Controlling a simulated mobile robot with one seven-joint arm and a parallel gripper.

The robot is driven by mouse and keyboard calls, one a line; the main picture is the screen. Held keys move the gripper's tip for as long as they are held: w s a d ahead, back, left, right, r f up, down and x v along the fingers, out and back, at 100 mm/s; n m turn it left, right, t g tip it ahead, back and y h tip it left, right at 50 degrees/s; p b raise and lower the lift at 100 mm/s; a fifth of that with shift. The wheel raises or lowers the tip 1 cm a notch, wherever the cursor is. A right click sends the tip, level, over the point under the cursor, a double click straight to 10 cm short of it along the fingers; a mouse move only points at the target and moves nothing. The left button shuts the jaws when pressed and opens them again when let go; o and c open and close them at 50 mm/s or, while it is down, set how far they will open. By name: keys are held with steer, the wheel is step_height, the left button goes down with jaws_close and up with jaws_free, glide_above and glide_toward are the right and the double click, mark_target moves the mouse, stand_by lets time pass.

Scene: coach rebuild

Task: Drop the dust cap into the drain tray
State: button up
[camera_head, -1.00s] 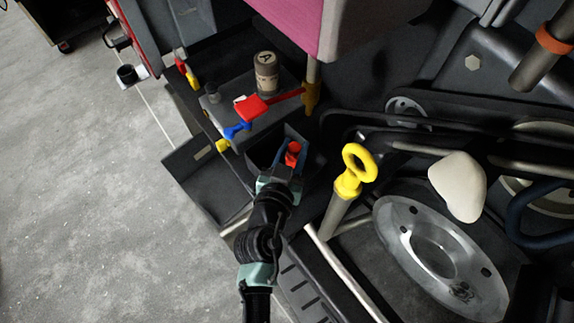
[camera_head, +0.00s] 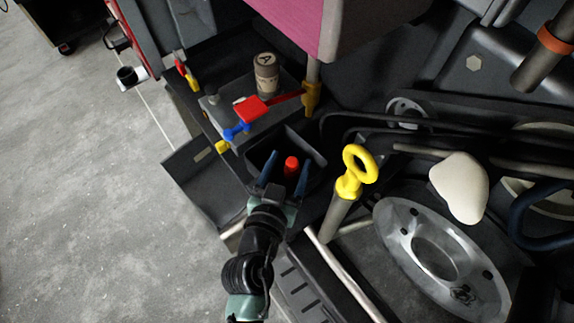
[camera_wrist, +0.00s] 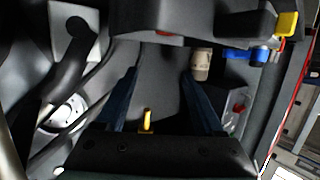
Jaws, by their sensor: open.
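The red dust cap (camera_head: 291,166) shows between the two spread blue fingers of my gripper (camera_head: 286,171) in the head view. It is inside the outline of a dark open-topped box, which looks like the drain tray (camera_head: 307,146). I cannot tell whether the cap rests on the tray floor or is still above it. My gripper is open, with a gap between the fingers and the cap. In the wrist view, the open fingers (camera_wrist: 160,85) reach forward; I cannot make out the cap between them.
A yellow ring-topped handle (camera_head: 349,180) stands close to the right of my gripper. Behind the tray are a bottle marked A (camera_head: 266,74), a red lever (camera_head: 252,108) and a blue fitting (camera_head: 236,131). A metal disc (camera_head: 432,255) lies to the right.

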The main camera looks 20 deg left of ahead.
steer(key=b+v, duration=0.1)
steer(key=v, duration=0.7)
steer(key=shift+s, duration=0.25)
steer(key=shift+r, duration=0.1)
